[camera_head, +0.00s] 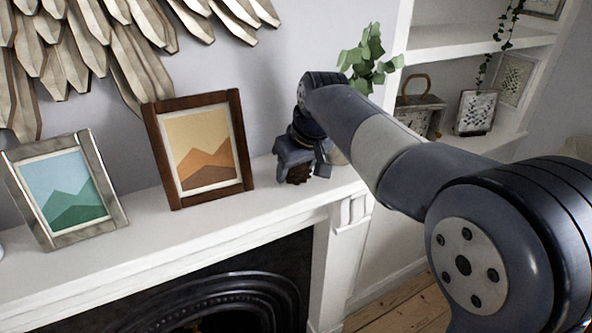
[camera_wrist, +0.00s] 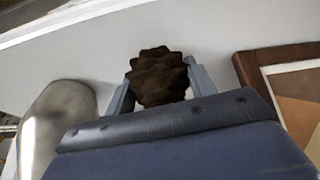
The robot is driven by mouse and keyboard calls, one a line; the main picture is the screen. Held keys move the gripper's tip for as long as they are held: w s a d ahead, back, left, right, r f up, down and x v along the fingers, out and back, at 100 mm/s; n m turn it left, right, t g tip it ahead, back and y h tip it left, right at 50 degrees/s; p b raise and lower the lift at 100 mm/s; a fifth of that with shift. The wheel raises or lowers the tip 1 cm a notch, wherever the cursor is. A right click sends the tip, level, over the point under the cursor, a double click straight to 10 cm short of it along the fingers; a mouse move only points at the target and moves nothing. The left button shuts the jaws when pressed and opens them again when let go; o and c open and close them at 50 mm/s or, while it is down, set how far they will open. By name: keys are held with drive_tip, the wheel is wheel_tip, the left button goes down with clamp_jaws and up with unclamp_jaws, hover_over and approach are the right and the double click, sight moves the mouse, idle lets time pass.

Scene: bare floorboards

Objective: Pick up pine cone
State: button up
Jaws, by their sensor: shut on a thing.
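The brown pine cone (camera_wrist: 159,76) is between the two fingers of my gripper (camera_wrist: 160,84) in the wrist view. The gripper is shut on it, with a finger against each side. In the head view, my gripper (camera_head: 303,169) is low over the right part of the white mantel. The dark lower part of the pine cone (camera_head: 298,174) shows below the gripper there, and the rest is hidden by it. I cannot tell whether the pine cone touches the mantel.
A brown-framed picture (camera_head: 176,118) stands close left of my gripper, and a grey-framed one (camera_head: 31,201) stands farther left on the mantel (camera_head: 140,250). A plant (camera_head: 366,62) is behind my arm. A rounded pale object (camera_wrist: 58,115) is close by in the wrist view. Shelves stand at right.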

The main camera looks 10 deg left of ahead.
drive_tip(key=c, duration=0.4)
